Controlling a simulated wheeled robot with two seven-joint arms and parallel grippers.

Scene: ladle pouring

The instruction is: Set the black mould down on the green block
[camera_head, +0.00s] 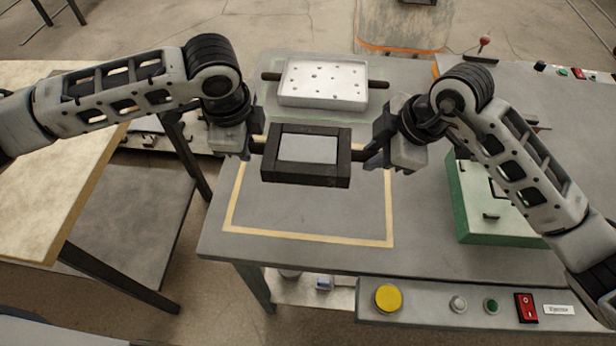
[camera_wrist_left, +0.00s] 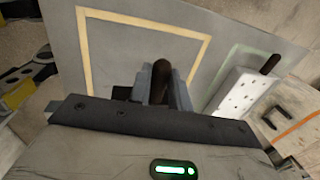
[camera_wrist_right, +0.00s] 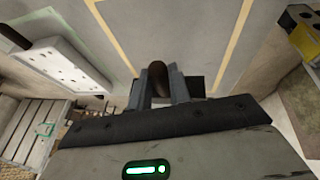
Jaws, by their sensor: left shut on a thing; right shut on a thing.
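The black mould (camera_head: 304,178) is a dark rectangular frame with a pale grey inside and a bar handle on each side. It hangs level between my two grippers, over the tan-outlined area of the table. My left gripper (camera_head: 256,147) is shut on the mould's left handle, which also shows in the left wrist view (camera_wrist_left: 165,80). My right gripper (camera_head: 371,160) is shut on its right handle, also seen in the right wrist view (camera_wrist_right: 157,78). The green block (camera_head: 476,233), with a pale top, stands on the table to the right, partly hidden by my right arm.
A white perforated tray (camera_head: 323,82) with dark side handles sits behind the mould. A tan outline (camera_head: 300,237) marks the table (camera_head: 420,235). A front panel carries a yellow button (camera_head: 388,298) and a red switch (camera_head: 525,307). Table between outline and block is clear.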

